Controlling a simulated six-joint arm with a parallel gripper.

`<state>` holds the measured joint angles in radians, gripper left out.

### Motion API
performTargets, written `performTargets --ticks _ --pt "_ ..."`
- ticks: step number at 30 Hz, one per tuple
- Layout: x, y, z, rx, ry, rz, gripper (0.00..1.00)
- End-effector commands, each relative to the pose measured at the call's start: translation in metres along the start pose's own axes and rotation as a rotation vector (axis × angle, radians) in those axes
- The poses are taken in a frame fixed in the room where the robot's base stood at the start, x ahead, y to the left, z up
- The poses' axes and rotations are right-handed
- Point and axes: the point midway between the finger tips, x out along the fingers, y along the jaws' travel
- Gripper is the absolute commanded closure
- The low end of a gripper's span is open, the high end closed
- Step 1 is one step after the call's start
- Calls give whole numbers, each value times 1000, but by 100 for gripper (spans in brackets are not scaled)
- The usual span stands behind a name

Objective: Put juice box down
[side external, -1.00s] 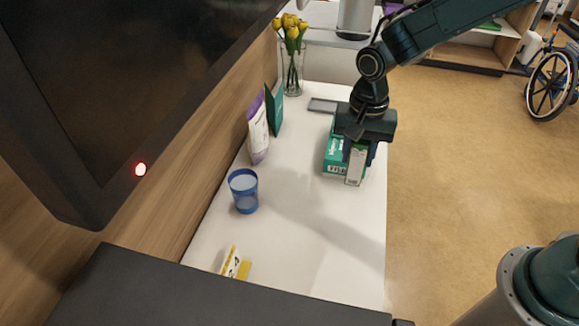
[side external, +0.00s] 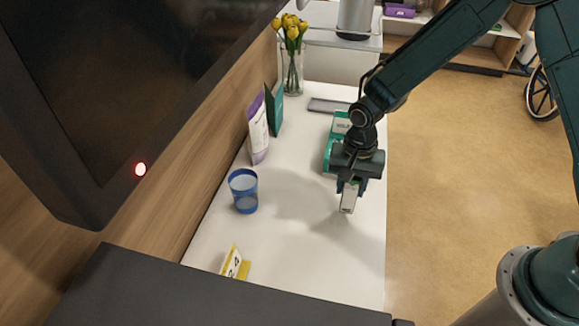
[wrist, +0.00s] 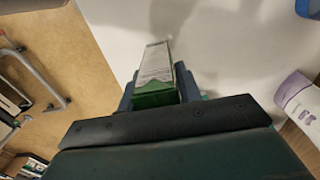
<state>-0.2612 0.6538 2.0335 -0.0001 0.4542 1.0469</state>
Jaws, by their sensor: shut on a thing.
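My gripper (side external: 351,188) is shut on the juice box (side external: 348,203), a small white and green carton, over the right part of the white table (side external: 300,255). In the wrist view the juice box (wrist: 155,72) sits between the two fingers, its green end towards the camera and its white side showing. My gripper hides much of the box in the side view. I cannot tell whether its lower end touches the table.
A green and white box (side external: 328,155) lies just behind my gripper. A blue cup (side external: 243,191) stands to the left. A yellow and white item (side external: 235,264) is in front. The front middle is clear.

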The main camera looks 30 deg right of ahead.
Motion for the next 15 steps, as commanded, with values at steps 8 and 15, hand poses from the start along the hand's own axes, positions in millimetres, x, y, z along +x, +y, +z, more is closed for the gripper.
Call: performTargets --ticks 8,15 --pt "23 0 0 0 0 0 94" --pt "24 0 0 0 0 -1 94"
